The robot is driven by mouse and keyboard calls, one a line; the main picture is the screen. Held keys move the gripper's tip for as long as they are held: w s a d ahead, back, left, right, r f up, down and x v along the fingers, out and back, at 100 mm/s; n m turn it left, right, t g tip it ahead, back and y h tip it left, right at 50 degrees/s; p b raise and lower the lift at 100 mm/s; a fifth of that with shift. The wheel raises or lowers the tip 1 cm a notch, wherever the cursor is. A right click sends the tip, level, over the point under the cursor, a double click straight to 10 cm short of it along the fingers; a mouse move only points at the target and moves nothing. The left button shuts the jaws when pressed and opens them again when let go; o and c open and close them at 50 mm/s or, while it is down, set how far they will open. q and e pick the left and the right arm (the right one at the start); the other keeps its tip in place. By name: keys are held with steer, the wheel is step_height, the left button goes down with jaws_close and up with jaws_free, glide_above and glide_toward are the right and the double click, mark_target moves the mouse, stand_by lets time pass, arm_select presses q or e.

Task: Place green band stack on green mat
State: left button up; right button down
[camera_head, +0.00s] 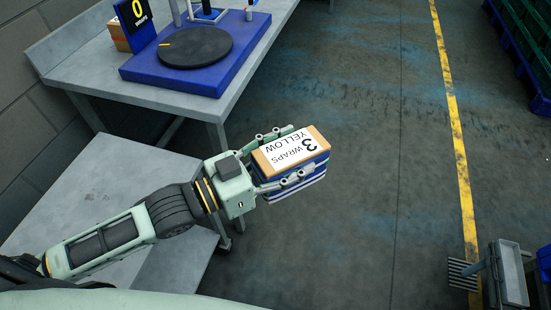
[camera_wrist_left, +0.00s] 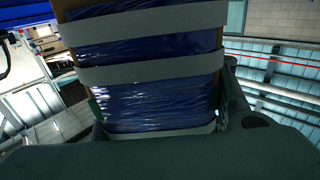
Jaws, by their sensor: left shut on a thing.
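My left gripper (camera_head: 285,162) is shut on a wrapped box stack (camera_head: 308,174) and holds it in the air above the floor, to the right of the tables. The stack has a brown cardboard top with a white label reading "3 WRAPS YELLOW", and blue and white bands on its sides. In the left wrist view the stack (camera_wrist_left: 150,100) fills the space between the fingers, with blue film and grey bands. No green band stack and no green mat can be made out. My right gripper is not in view.
A grey table (camera_head: 255,60) at the top left carries a blue wrapping machine with a black turntable (camera_head: 195,47), and a sign reading "0 WRAPS". A lower grey table (camera_head: 110,185) lies under my left arm. Green and blue crates (camera_head: 530,45) stand top right. The floor between is clear.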

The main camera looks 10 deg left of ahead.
mark_target(314, 149)
arm_select(q)
steer(key=shift+w+d+r+m+g+h, duration=0.2)
steer(key=shift+w+d+m+g+h, duration=0.15)
steer(key=shift+d+m+g+h, duration=0.25)
steer(key=shift+w+d+r+m+g+h, duration=0.3)
steer(key=shift+d+m+g, duration=0.15)
steer(key=shift+d+g, duration=0.25)
steer(key=shift+w+d+r+m+g+h, duration=0.15)
steer(key=shift+w+d+m+g+h, duration=0.25)
steer(key=shift+d+m+g, duration=0.3)
